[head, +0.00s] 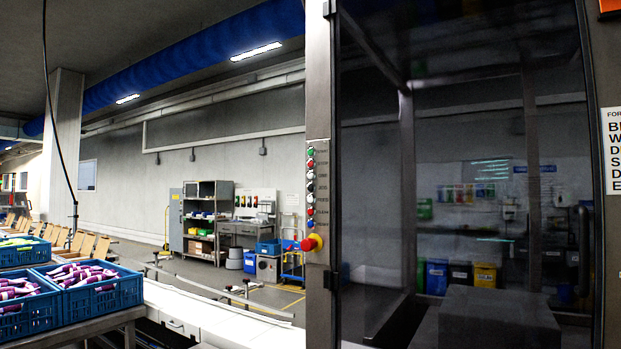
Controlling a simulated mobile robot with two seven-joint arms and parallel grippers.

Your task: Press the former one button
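A column of several small round buttons (311,187) runs down a metal post in the middle of the head view. The top one is a green button (310,151), with a red button (311,163) just under it. Dark, pale, blue and red ones follow below. Small labels stand beside the buttons, too small to read, so I cannot tell which one is the former one button. Neither of my grippers shows in the view.
A dark glass panel (470,200) in a metal frame fills the right side, close by. Blue crates (100,297) with purple-and-white lollies stand on a table at lower left. A white ledge (215,320) lies below the post. Shelving (208,215) stands far behind.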

